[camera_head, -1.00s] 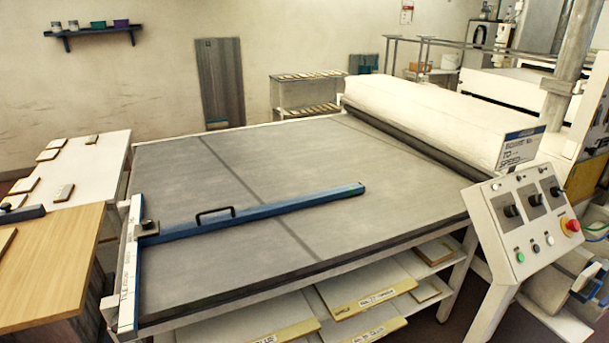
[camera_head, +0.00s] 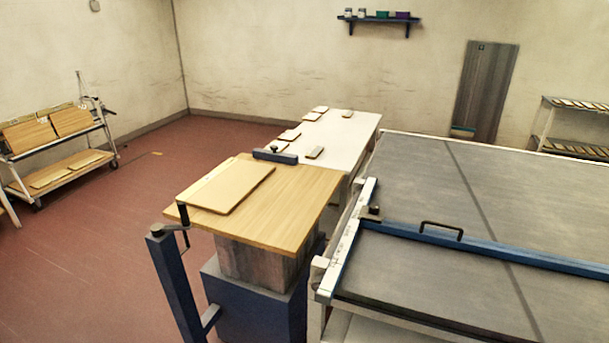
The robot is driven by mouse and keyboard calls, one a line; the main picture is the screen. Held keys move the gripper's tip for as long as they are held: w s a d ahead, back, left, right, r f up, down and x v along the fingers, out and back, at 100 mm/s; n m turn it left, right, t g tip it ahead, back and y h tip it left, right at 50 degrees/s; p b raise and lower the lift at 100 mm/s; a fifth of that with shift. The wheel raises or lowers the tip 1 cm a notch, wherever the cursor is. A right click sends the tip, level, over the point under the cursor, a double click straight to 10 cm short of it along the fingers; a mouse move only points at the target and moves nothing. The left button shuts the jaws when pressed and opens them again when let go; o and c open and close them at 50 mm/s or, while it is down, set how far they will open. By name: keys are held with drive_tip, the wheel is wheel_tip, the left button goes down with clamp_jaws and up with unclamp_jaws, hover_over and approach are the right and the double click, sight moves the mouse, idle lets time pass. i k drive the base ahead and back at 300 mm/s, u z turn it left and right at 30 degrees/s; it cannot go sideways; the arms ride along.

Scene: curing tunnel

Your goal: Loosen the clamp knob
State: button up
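A small dark clamp knob (camera_head: 374,209) sits where the blue guide bar (camera_head: 490,250) meets the white marked rail (camera_head: 346,245), at the left edge of the grey table. The bar runs from the rail to the right picture edge and carries a black handle (camera_head: 441,229). The view does not show which knob the task means, nor how tight either is. My gripper is not in view.
The grey table (camera_head: 480,180) fills the right. The wooden-topped stand (camera_head: 290,210) holds a flat board (camera_head: 228,185), with a blue crank post (camera_head: 175,285) at its front left. A white table (camera_head: 345,140) is behind. A trolley (camera_head: 60,150) stands far left. Red floor (camera_head: 90,255) is clear between.

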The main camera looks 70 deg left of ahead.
sight(374, 208)
drive_tip(key=u, duration=1.8)
